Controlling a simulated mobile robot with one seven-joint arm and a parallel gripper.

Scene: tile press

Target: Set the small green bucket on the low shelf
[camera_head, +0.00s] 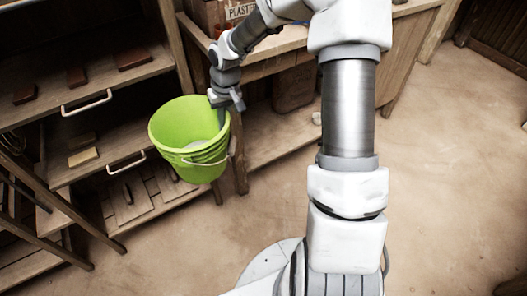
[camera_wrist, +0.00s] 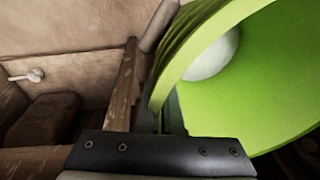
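The small green bucket (camera_head: 190,140) hangs in the air in the head view, tilted, with its open top towards the upper left and something whitish inside. My gripper (camera_head: 222,103) is at the bucket's right rim, with a finger reaching inside. In the wrist view, the bucket (camera_wrist: 265,85) fills the right side and its wall passes between the fingers of my gripper (camera_wrist: 165,115). The low shelf (camera_head: 262,150) under the workbench is to the right of the bucket and looks mostly bare near its front.
A workbench (camera_head: 288,42) with a box (camera_head: 222,14) marked "PLASTER" stands behind. A brown sack-like object (camera_head: 293,90) is on the low shelf. At left, a rack (camera_head: 75,85) has several shelves and handles. A wooden leg (camera_head: 238,165) is close to the bucket. The floor (camera_head: 450,150) at right is clear.

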